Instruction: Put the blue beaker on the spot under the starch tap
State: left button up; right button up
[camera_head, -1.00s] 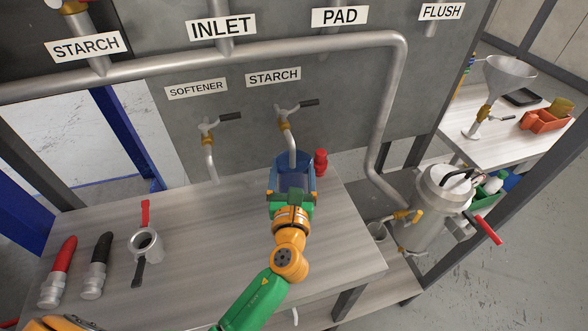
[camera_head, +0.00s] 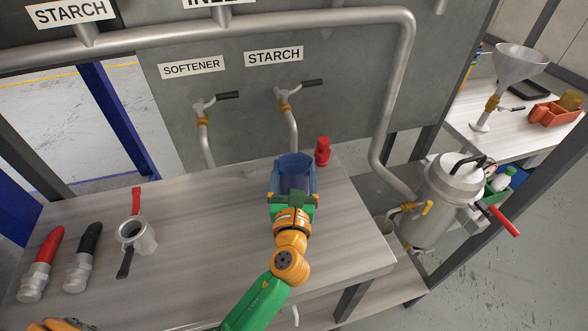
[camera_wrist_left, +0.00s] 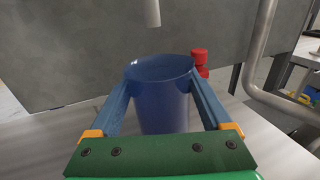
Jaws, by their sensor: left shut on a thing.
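My left gripper (camera_head: 292,192) is shut on the blue beaker (camera_head: 294,170), which stands upright between its two fingers. In the left wrist view the beaker (camera_wrist_left: 160,95) shows its open rim, with a finger along each side. The starch tap (camera_head: 287,105) is on the grey panel under the lower STARCH label (camera_head: 274,56). Its spout end (camera_wrist_left: 152,12) is above and slightly behind the beaker in the left wrist view. I cannot tell whether the beaker touches the table. The spot under the tap is not distinguishable. My right gripper is not clearly in view.
The softener tap (camera_head: 204,115) is left of the starch tap. A red object (camera_head: 322,151) stands just right of the beaker. A steel tank (camera_head: 447,190) stands at right.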

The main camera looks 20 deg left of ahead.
pick_arm(q)
jog(key=shift+f, duration=0.35)
jog(key=o, duration=1.3)
